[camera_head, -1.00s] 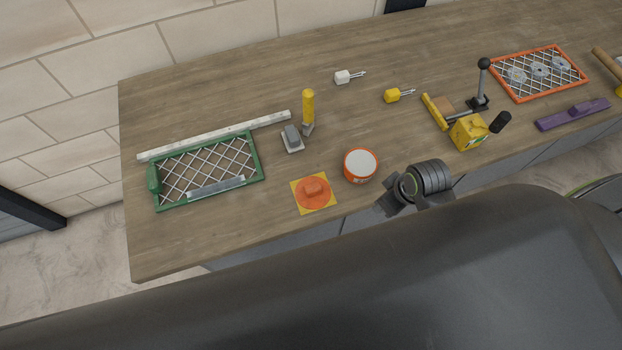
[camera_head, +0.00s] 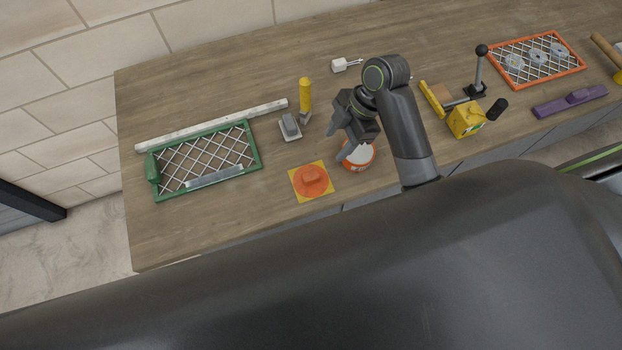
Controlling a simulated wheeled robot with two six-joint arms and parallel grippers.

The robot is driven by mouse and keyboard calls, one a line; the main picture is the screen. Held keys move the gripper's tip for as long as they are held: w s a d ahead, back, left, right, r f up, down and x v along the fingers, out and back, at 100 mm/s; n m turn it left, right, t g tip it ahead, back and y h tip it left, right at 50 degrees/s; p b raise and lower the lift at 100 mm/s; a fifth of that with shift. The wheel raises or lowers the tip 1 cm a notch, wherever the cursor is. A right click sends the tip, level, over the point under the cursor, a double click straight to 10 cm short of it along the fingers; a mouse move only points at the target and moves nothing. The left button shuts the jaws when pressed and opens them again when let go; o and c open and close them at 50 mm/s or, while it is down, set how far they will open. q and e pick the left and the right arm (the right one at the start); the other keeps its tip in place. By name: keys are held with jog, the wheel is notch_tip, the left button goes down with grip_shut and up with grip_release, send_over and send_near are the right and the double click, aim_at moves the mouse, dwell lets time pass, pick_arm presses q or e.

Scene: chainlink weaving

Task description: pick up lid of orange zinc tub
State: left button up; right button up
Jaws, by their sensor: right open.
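My right gripper (camera_head: 338,143) is open and points down above the tub's left side, up and to the right of the lid. It and its arm hide part of the tub. My left gripper is not in view.
A green-framed mesh panel (camera_head: 247,131) and a white bar (camera_head: 210,125) lie at left. A yellow-handled tool (camera_head: 305,92) and a small grey block (camera_head: 290,126) are behind the lid. A yellow box (camera_head: 465,120) stands right of my arm. The wood left of the lid is clear.

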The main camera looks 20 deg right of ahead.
jog(key=b+x, duration=0.1)
jog(key=x, duration=0.2)
jog(key=p, duration=0.2)
send_over(313, 174)
jog(key=d, duration=0.2)
notch_tip(313, 174, down, 6)
jog(key=shift+d+r, duration=0.1)
jog(key=shift+p+x, duration=0.9)
jog(key=shift+x, duration=1.45)
jog(key=shift+a+f, duration=0.25)
jog(key=shift+f, duration=0.15)
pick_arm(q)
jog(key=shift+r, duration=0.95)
pick_arm(e)
jog(key=shift+c, duration=0.4)
jog(key=c, duration=1)
